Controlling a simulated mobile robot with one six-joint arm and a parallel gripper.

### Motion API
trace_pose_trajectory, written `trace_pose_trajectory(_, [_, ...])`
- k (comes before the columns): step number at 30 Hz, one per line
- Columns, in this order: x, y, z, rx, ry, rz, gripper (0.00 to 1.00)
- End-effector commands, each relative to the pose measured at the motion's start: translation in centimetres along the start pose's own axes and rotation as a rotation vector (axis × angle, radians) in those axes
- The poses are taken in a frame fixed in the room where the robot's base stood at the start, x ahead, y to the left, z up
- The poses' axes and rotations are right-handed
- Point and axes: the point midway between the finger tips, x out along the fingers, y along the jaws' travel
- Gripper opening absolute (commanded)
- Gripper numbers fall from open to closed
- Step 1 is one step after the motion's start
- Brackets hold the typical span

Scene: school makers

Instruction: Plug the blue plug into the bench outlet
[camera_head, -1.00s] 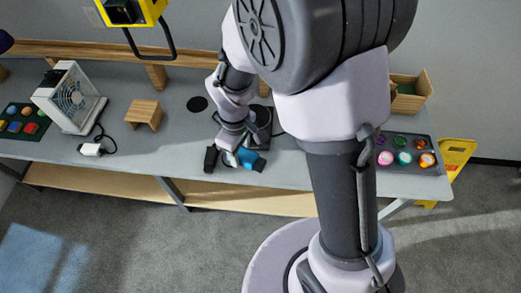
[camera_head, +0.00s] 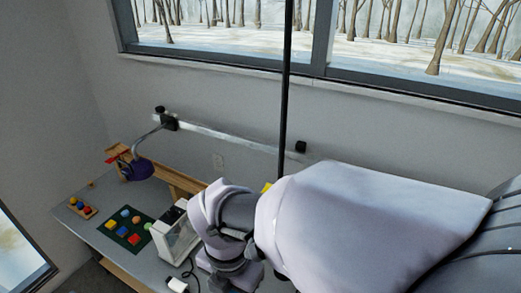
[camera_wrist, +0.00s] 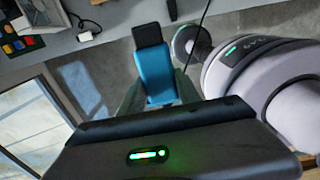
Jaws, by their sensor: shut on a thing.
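My gripper (camera_wrist: 158,92) is shut on the blue plug (camera_wrist: 158,76). In the wrist view the plug points away from the gripper, with a black block at its far end. It is held clear, with the floor behind it and the bench (camera_wrist: 112,20) edge beyond. In the head view my arm hides most of the gripper, at the bottom edge. No other outlet shows clearly.
A white plug (camera_head: 178,284) on a dark cord lies near the bench's front edge, beside a white fan box (camera_head: 172,236). A thin dark cable crosses near the blue plug.

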Motion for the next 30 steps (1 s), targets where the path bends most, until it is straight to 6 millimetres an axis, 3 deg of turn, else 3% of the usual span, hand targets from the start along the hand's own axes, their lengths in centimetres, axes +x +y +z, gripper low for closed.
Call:
trace_pose_trajectory(15, [-0.1, -0.1, 5.1, 0.004, 0.0, 0.0, 0.0])
trace_pose_trajectory(30, [0.0, 0.0, 5.5, 0.003, 0.0, 0.0, 0.0])
